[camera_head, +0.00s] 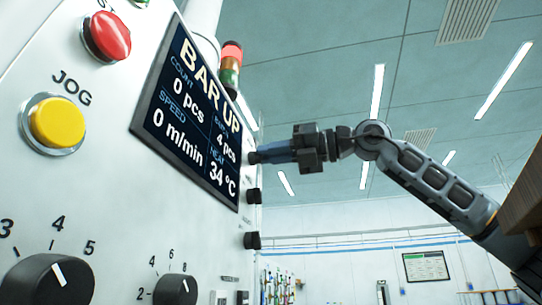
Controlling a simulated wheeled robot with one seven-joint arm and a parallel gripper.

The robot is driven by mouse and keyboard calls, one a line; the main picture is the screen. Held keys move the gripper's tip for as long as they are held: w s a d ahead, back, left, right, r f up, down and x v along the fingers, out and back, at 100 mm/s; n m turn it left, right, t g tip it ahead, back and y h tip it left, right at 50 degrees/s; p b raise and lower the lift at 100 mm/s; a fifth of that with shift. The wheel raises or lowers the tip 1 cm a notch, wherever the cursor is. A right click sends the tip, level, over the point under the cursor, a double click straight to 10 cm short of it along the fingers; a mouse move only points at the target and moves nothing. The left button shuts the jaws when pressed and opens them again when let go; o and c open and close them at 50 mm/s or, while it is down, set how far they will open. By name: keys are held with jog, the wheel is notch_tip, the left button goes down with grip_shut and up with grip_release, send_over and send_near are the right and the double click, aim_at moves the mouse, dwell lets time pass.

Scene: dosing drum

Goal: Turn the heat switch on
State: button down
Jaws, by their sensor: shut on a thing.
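The white control panel (120,185) fills the left side of the head view, seen at a steep angle. My gripper (262,153) reaches in from the right, its blue-grey fingers pointing left at the panel's far right part. They are shut on a small dark knob (252,158) beside the display. Two more black knobs, an upper one (253,196) and a lower one (251,240), stick out below it. I cannot read labels at these knobs, so I cannot tell which is the heat switch. The display (190,110) reads BAR UP and 34 °C.
A red button (108,37), a yellow JOG button (57,124) and two dials, large (45,282) and small (176,290), are on the panel. A signal light (231,65) stands behind. A brown edge (523,195) shows at right.

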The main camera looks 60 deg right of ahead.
jog(key=shift+f, duration=0.1)
jog(key=c, duration=1.2)
grip_release()
jog(key=v, duration=0.7)
jog(key=shift+s+d+b, duration=0.15)
jog(key=shift+s+b, duration=0.2)
jog(key=shift+b, duration=0.05)
